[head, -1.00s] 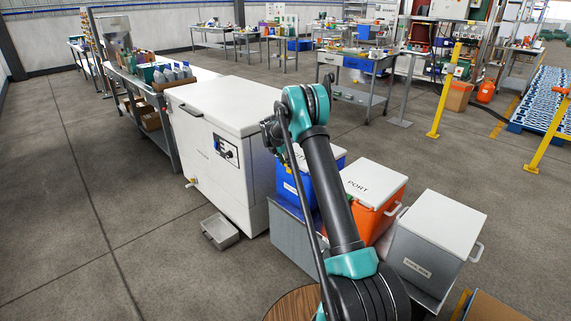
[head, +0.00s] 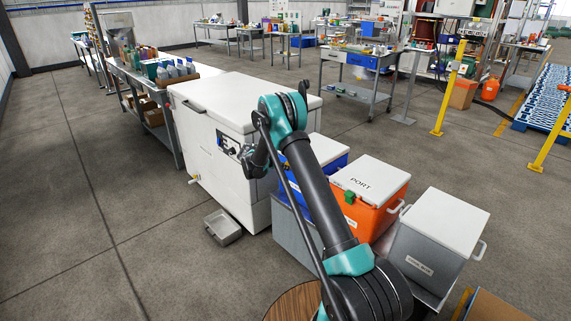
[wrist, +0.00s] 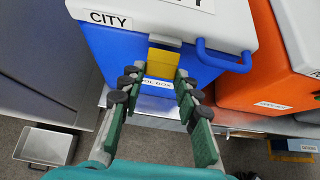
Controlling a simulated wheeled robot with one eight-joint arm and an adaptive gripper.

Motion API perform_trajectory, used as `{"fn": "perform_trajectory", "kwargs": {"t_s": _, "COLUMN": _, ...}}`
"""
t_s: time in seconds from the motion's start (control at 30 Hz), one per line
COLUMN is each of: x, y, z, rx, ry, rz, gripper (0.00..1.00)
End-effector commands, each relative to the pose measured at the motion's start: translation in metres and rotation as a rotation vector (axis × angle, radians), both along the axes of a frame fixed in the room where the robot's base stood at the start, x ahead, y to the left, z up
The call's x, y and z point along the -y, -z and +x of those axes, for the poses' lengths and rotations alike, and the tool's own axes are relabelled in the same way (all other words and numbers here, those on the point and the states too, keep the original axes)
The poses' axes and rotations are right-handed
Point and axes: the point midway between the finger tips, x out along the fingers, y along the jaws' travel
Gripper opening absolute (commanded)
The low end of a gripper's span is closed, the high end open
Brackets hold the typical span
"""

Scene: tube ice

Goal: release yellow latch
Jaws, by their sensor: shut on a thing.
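The blue cooler (wrist: 125,60) has a white lid with a "CITY" label. Its yellow latch (wrist: 163,63) hangs from a pale bracket at the front lid edge in the wrist view. My gripper (wrist: 158,76) has its green-padded fingers on either side of the latch, shut on it at the tips. The latch's lower end is down near the white label on the cooler's front. In the head view the blue cooler (head: 327,157) is partly hidden by my arm, and the latch and fingertips are hidden.
A blue handle (wrist: 224,60) sits right of the latch. An orange "PORT" cooler (head: 372,215) with a green latch (head: 350,197) and a grey cooler (head: 424,250) stand to the right. A white chest freezer (head: 212,165) stands left. A metal tray (head: 223,227) lies on the floor.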

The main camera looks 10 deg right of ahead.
Motion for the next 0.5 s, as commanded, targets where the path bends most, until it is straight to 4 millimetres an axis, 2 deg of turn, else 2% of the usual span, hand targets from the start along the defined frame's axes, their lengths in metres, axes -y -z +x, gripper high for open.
{"fn": "perform_trajectory", "kwargs": {"t_s": 0.5, "x": -0.013, "y": 0.035, "z": -0.009, "rx": 0.274, "ry": 0.001, "rz": -0.379, "gripper": 0.03}}
